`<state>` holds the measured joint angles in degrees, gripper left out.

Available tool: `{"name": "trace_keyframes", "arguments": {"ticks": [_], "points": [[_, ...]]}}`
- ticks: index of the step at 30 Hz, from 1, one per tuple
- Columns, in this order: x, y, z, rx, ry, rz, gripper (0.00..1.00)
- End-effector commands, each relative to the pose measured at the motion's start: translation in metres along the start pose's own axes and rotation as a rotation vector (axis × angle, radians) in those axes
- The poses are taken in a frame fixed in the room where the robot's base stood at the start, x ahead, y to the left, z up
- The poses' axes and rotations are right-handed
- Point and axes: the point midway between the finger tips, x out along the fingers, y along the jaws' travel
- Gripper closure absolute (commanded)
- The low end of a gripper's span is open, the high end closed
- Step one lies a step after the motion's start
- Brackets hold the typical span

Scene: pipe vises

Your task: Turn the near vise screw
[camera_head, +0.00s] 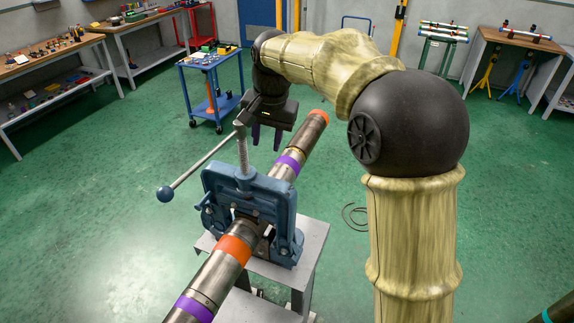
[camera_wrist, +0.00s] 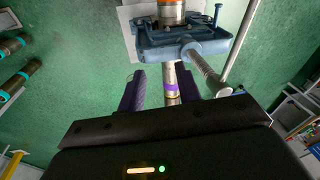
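The near vise (camera_head: 256,200) is a blue clamp on a grey stand, holding a long pipe (camera_head: 212,275) with orange and purple bands. Its upright grey screw (camera_head: 243,152) rises from the top. My gripper (camera_head: 266,141) is open, fingers pointing down, just behind and right of the screw top in the head view. In the wrist view, its dark purple fingers (camera_wrist: 160,88) are apart with nothing gripped. The pipe passes below them, and the screw (camera_wrist: 204,72) is outside them, right.
A blue cart (camera_head: 210,85) stands behind, left of my arm. Workbenches with parts (camera_head: 45,60) line the left wall, and another bench (camera_head: 515,38) is at the back right. A dark coil (camera_head: 354,215) lies on the green floor. Floor left of the vise is clear.

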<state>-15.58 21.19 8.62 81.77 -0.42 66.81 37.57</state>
Motion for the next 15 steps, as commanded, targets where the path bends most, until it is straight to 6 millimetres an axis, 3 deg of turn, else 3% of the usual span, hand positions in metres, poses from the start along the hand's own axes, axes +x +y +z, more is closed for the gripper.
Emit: {"name": "trace_keyframes", "arguments": {"ticks": [9, 15], "points": [[0.034, 0.039, 0.007, -0.037, 0.020, 0.014, 0.66], [0.044, 0.052, 0.011, -0.053, 0.026, 0.018, 0.66]]}}
